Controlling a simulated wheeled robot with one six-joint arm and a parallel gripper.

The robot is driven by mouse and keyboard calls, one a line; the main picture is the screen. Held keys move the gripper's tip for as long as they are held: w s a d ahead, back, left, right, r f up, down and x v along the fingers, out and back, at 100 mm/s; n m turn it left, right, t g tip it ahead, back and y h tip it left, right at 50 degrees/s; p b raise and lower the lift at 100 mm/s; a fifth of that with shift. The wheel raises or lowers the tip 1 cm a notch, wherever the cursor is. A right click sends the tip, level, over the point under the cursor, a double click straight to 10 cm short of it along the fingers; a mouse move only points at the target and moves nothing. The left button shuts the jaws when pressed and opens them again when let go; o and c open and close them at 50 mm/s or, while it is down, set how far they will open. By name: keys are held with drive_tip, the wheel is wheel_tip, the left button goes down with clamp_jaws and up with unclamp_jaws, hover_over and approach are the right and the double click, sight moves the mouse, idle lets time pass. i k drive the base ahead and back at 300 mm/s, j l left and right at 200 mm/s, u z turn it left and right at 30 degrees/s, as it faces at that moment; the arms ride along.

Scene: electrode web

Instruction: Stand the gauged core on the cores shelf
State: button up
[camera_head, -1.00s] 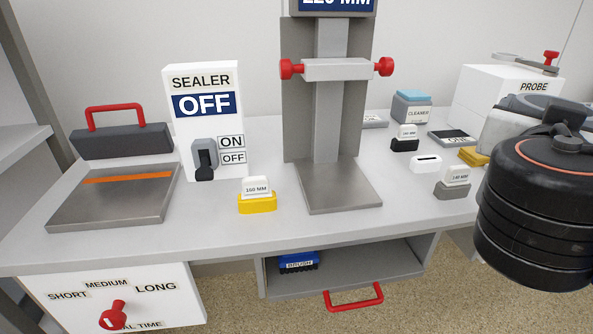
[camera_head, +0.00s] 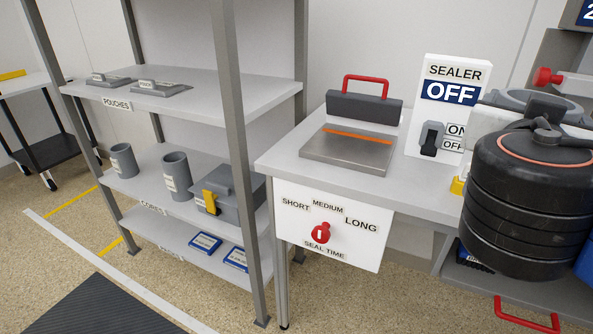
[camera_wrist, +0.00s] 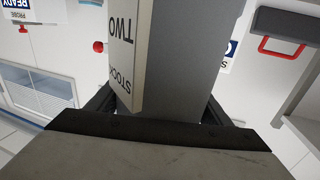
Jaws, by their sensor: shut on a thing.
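In the wrist view my gripper (camera_wrist: 157,110) is shut on a grey core (camera_wrist: 185,60). The core carries a white label (camera_wrist: 120,50) reading STOCK TWO. Its far end runs out of the picture. In the head view my arm's dark wrist fills the right side, and I cannot make out the fingers there. The cores shelf (camera_head: 150,190) is the middle level of the rack at left. Two grey cores stand upright on it, one at the left (camera_head: 123,161) and a taller, labelled one (camera_head: 176,176) right of it.
A grey box (camera_head: 240,187) with a yellow latch fills the right of the cores shelf. Rack posts (camera_head: 240,150) stand in front. Pouches (camera_head: 160,88) lie on the shelf above, blue-edged items (camera_head: 205,242) below. The sealer bench (camera_head: 275,160) stands right of the rack.

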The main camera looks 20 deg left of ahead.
sight(154, 183)
drive_tip(key=j+u, duration=0.9)
drive_tip(key=u, duration=0.15)
drive_tip(key=i+j, duration=0.15)
drive_tip(key=j, duration=0.25)
drive_tip(key=i+j, duration=0.1)
drive_tip(key=j, duration=0.3)
drive_tip(key=i+j, duration=0.15)
drive_tip(key=j, duration=0.25)
drive_tip(key=i+j, duration=0.15)
drive_tip(key=j, duration=0.25)
drive_tip(key=i+j, duration=0.1)
drive_tip(key=j, duration=0.25)
drive_tip(key=i+j, duration=0.2)
drive_tip(key=i, duration=0.2)
drive_tip(key=i+l, duration=0.1)
drive_tip(key=l, duration=0.1)
